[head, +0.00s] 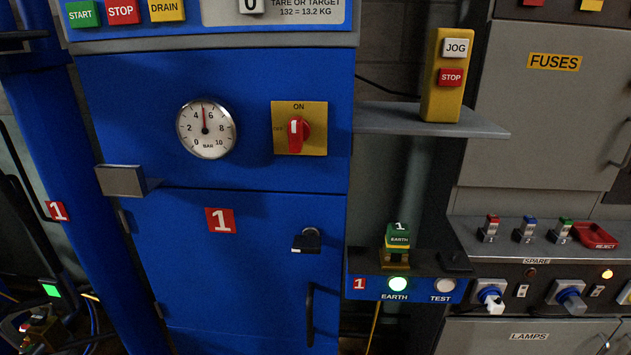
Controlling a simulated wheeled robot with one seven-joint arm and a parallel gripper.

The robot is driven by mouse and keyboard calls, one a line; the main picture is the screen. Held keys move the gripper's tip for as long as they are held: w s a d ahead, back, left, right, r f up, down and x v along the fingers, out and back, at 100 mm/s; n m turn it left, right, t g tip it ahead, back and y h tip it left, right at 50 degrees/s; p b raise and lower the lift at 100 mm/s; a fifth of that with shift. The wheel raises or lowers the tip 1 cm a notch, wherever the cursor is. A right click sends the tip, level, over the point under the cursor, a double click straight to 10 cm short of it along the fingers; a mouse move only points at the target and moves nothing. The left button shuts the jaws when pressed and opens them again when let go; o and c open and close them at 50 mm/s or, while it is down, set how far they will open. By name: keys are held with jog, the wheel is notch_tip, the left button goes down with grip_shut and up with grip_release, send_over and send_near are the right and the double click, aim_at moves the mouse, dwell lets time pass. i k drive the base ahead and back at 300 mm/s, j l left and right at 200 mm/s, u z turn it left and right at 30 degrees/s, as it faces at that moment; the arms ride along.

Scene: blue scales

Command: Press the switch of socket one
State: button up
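A row of blue round sockets runs along the dark panel at the lower right in the head view. The leftmost socket (490,292) has a white plug in it, and a small white switch (522,290) sits just right of it. A third socket (626,294) is cut off by the right edge. I see no readable number on the sockets. Whether each switch is up or down is too small to tell. My gripper is not in view.
A ledge (468,236) holds numbered pieces and a red REJECT tray (597,236). A grey shelf (400,118) with a yellow JOG/STOP box (442,95) juts out above.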

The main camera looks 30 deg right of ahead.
aim_at(522, 291)
jog(key=z, duration=0.4)
jog(key=k+z, duration=0.1)
jog(key=z, duration=0.65)
jog(key=k+l+z, duration=0.1)
jog(key=z, duration=0.3)
